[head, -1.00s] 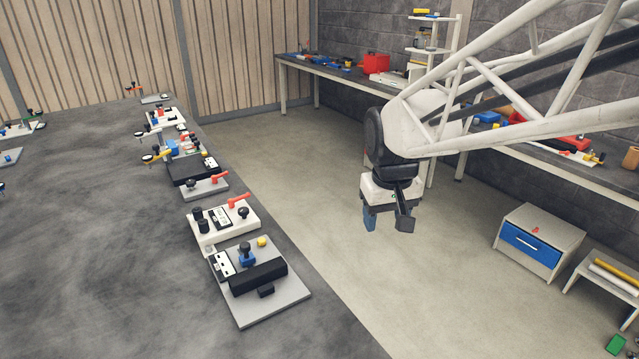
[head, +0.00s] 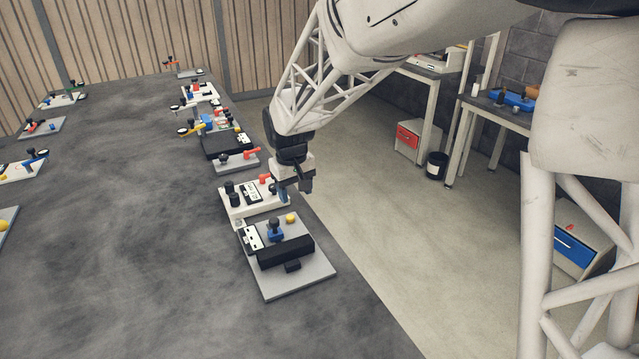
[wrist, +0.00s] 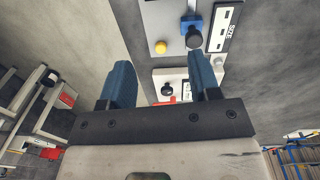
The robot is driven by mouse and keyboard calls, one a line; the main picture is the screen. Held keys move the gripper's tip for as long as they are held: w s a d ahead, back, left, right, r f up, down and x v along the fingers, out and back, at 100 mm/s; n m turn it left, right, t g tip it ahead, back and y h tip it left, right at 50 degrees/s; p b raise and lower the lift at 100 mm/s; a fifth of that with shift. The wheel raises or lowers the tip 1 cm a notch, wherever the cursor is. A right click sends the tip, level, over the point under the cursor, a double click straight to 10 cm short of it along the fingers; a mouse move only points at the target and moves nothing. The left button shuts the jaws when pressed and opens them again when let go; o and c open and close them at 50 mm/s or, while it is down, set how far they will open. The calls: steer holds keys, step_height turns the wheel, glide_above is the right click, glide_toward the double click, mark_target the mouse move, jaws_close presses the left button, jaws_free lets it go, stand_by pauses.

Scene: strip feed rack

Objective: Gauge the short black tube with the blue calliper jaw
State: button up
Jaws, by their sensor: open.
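The blue calliper jaw (head: 276,236) with a black knob on top stands on a grey plate (head: 268,288), behind a long black bar (head: 285,251). The jaw also shows at the top of the wrist view (wrist: 189,23), with its black knob (wrist: 195,38). My gripper (head: 295,191) is open and empty, its blue fingers pointing down above the floor-side edge of the table, near the white fixture. The fingers also show in the wrist view (wrist: 161,62). Two short black cylinders (head: 234,200) stand on the white fixture; I cannot tell whether either is the tube.
A yellow ball (head: 290,218) and a white size card (head: 250,238) flank the jaw. The white fixture (head: 256,208) with a red handle (head: 265,178) lies just behind. More fixtures line the table edge farther back. The middle of the table (head: 150,220) is clear.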

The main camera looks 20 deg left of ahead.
steer(key=n, duration=0.1)
glide_above(274, 220)
steer(key=f, duration=0.3)
steer(key=shift+s+a+f, duration=0.15)
steer(key=shift+s+a, duration=0.05)
steer(key=shift+f, duration=0.1)
steer(key=shift+w+d+f, duration=0.1)
steer(key=shift+f, duration=1.85)
steer(key=shift+w+d+f, duration=0.1)
steer(key=shift+f, duration=1.8)
jaws_close()
